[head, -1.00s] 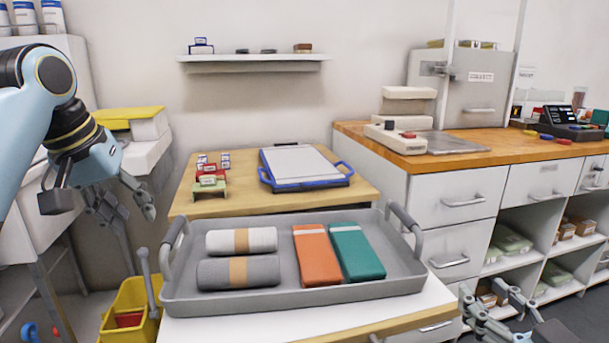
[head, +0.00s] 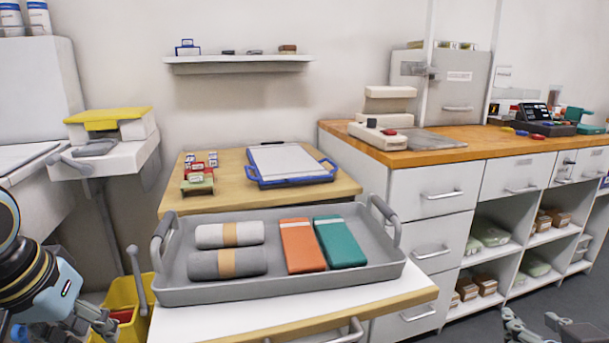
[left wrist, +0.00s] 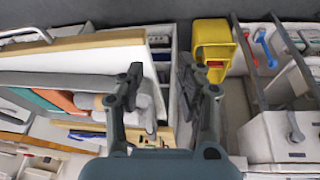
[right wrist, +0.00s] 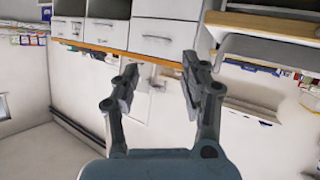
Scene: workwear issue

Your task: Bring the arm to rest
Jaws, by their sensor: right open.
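My left arm is low at the left edge of the head view, with its gripper (head: 100,325) partly cut off at the bottom. In the left wrist view the left gripper (left wrist: 160,78) has its two fingers well apart with nothing between them. My right gripper (head: 535,328) shows only in part at the bottom right of the head view, in front of the cabinets. In the right wrist view the right gripper (right wrist: 158,88) is open and empty. Neither gripper is touching anything that I can see.
A grey tray (head: 180,297) with two rolls, an orange pack (head: 302,246) and a teal pack (head: 340,243) stands on the table (head: 215,325). A yellow bucket (head: 132,322) is close to my left gripper. Drawer cabinets (head: 430,195) line the right.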

